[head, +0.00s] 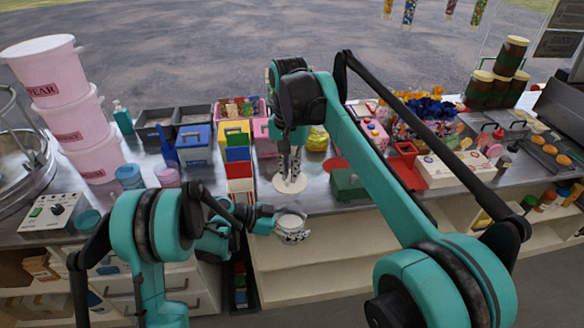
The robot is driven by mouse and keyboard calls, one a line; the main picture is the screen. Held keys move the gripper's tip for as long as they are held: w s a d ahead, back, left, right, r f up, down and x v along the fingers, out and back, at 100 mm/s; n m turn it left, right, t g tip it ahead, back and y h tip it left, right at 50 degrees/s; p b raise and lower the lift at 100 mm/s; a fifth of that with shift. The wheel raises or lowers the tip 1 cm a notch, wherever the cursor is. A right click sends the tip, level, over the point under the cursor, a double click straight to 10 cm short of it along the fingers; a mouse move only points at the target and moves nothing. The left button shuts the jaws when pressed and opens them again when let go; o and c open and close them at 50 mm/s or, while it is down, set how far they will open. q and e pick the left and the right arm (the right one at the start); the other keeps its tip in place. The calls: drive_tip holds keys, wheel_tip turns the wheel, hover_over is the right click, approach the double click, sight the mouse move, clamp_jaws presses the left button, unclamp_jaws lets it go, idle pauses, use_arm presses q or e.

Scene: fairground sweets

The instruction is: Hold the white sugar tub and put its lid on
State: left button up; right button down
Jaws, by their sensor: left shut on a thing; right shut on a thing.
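The white sugar tub (292,237) is in front of the counter's front edge, upright or nearly so, with its round top facing up. My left gripper (278,226) reaches it from the left and is shut on it. The white round lid (282,186) is above and behind the tub in the picture, apart from it. My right gripper (290,174) points down and is shut on the lid near its middle. The fingers hide part of the lid. The exact gap between lid and tub cannot be told from this view.
A colourful box rack (240,187) stands left of the lid, and a green box (348,184) to its right. Pink tubs (72,115) are stacked at the far left. A white box (448,170) sits farther right. An open shelf (330,257) lies below the counter.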

wheel_tip(320, 180, down, 12)
drive_tip(key=shift+f, duration=0.25)
idle(0.8)
drive_tip(key=shift+f, duration=0.1)
idle(1.2)
drive_tip(key=c, duration=1.1)
unclamp_jaws()
drive_tip(key=shift+o, duration=0.2)
drive_tip(key=shift+r, duration=3)
clamp_jaws()
